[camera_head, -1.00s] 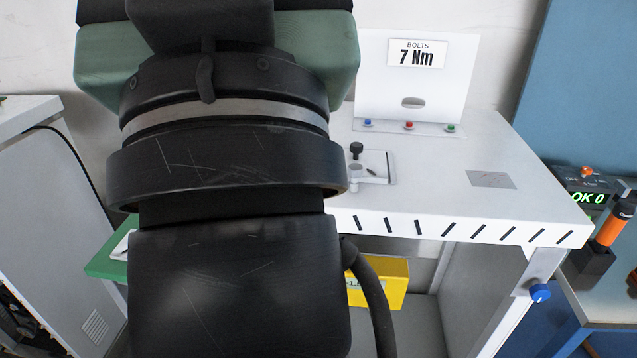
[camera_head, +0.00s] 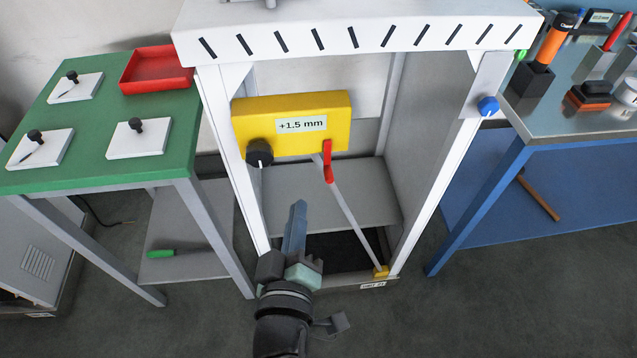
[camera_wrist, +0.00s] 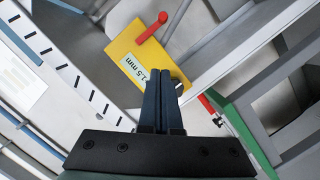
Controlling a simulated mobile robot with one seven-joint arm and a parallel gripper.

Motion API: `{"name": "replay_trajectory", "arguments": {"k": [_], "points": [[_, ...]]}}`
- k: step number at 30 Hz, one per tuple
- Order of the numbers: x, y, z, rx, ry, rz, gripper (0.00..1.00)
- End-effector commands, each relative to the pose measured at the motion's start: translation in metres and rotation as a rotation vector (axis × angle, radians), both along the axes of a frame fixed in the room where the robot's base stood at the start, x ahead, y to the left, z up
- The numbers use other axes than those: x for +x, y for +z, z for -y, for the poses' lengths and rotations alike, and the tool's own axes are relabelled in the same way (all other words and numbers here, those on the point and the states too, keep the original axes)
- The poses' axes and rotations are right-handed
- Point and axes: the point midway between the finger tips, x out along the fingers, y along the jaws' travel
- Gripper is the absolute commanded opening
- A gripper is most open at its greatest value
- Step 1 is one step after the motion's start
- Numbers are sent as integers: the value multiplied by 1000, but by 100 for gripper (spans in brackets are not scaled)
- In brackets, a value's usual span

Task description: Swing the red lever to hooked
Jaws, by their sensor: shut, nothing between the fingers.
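The red lever (camera_head: 328,161) hangs at the lower right of the yellow box (camera_head: 243,119) marked +1.5 mm, under the white bench. In the wrist view the red lever (camera_wrist: 150,28) crosses the far edge of the yellow box (camera_wrist: 124,48), its rounded end pointing away from my gripper. My gripper (camera_head: 299,205) is shut and empty, below and a little left of the lever, apart from it in the head view. In the wrist view my closed fingers (camera_wrist: 165,75) point toward the box and overlap its near corner. I cannot tell the exact gap to the box.
A black knob (camera_head: 260,152) sits at the box's lower left. A thin grey rod (camera_head: 352,216) runs from near the lever to a small yellow block (camera_head: 381,272). White bench legs (camera_head: 437,170) flank the space. A green table (camera_head: 97,178) stands left, a blue bench (camera_head: 480,187) right.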

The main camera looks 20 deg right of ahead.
Motion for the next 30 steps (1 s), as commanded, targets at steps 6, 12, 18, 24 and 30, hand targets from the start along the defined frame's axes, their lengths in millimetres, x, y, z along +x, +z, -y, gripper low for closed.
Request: {"name": "replay_trajectory", "arguments": {"k": [6, 12, 18, 24, 30], "points": [[0, 0, 0, -1, 0, 0, 0], [5, 0, 2, -1, 0, 1, 0], [31, -3, 15, 1, -1, 3, 0], [66, -10, 32, 1, -1, 3, 0], [88, -22, 50, 2, -4, -3, 0]]}}
